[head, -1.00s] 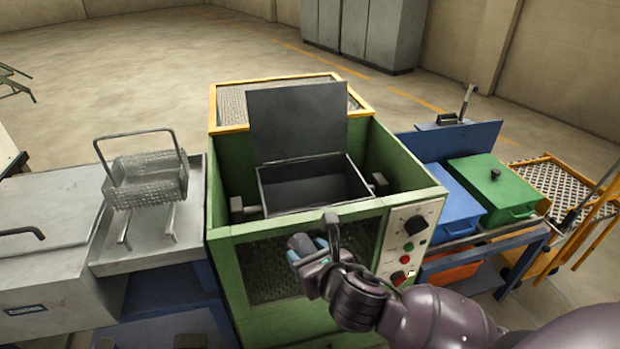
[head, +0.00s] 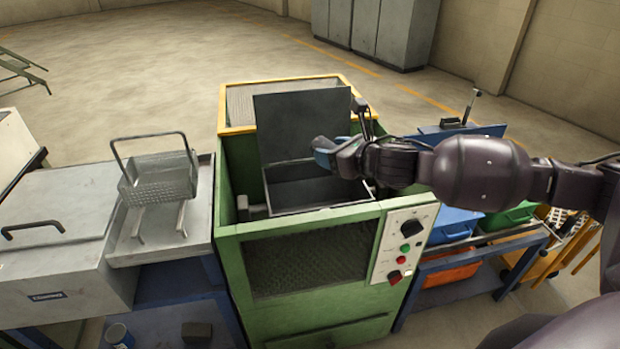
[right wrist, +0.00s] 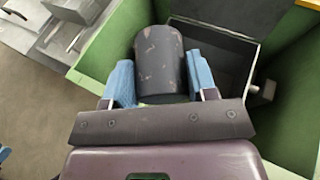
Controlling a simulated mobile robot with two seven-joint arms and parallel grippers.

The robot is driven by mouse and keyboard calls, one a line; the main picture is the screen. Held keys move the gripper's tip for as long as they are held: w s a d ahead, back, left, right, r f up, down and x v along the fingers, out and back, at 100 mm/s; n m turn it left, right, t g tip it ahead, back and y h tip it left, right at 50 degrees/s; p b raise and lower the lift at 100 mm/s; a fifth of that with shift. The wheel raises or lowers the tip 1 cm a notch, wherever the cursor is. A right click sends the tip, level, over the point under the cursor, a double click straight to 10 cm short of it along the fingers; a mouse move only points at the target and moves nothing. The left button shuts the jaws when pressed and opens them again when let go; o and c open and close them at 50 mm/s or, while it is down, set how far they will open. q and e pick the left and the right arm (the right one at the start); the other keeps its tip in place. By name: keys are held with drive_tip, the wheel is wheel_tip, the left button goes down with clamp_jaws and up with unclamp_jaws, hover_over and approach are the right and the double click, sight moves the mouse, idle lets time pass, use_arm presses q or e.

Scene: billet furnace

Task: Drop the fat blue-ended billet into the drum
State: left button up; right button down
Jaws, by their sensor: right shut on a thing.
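My right gripper (head: 328,152) is shut on a thick dark grey billet (right wrist: 160,62). In the right wrist view the billet sits between the two blue fingertips. I cannot tell the colour of its ends. The drum (head: 313,193) is the dark open box inside the green machine, with its lid (head: 300,118) raised at the back. In the head view the gripper and billet are in front of the lid and over the opening. In the right wrist view the drum's opening (right wrist: 222,62) shows beside and behind the billet. My left gripper is not in view.
A wire basket (head: 160,180) stands on the grey bench at left. A control panel (head: 404,243) is on the machine's front right. Blue (head: 452,226) and green (head: 508,217) bins stand at right.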

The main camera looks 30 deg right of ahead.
drive_tip(key=d+r+n+g+y+p, duration=0.1)
drive_tip(key=d+r+n+g+y, duration=0.1)
drive_tip(key=d+r+n+y, duration=0.3)
drive_tip(key=shift+d+r+n+y, duration=0.3)
drive_tip(key=shift+d+r+y, duration=0.2)
drive_tip(key=shift+d+r, duration=1.1)
